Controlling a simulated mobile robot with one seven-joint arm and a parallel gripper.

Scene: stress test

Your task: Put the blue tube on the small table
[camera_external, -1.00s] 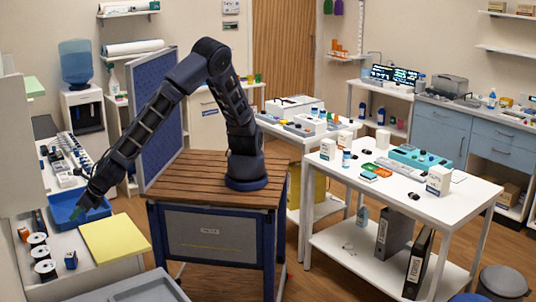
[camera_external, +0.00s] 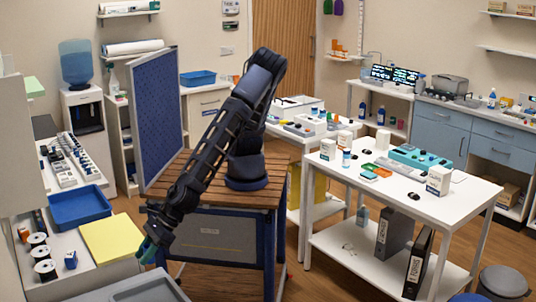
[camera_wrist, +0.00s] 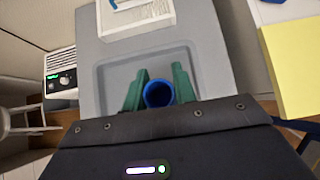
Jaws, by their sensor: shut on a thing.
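My gripper (camera_wrist: 158,90) has green fingers shut on a blue tube (camera_wrist: 158,94), seen end-on as a round opening in the wrist view. In the external view my gripper (camera_external: 150,247) hangs low, just right of the yellow sheet, above or near a grey surface. The tube cannot be made out there. In the wrist view the grey surface (camera_wrist: 90,65) with a shallow recess lies beneath the tube; the gap cannot be judged. Which piece of furniture is the small table is unclear; a white table (camera_external: 340,185) stands at right.
A blue tray (camera_external: 80,208) and a yellow sheet (camera_external: 112,238) lie on the left bench. A white box-like object (camera_wrist: 137,18) is on the far end of the grey surface. A blue perforated panel (camera_external: 155,120) stands behind my arm. The right table holds several small items.

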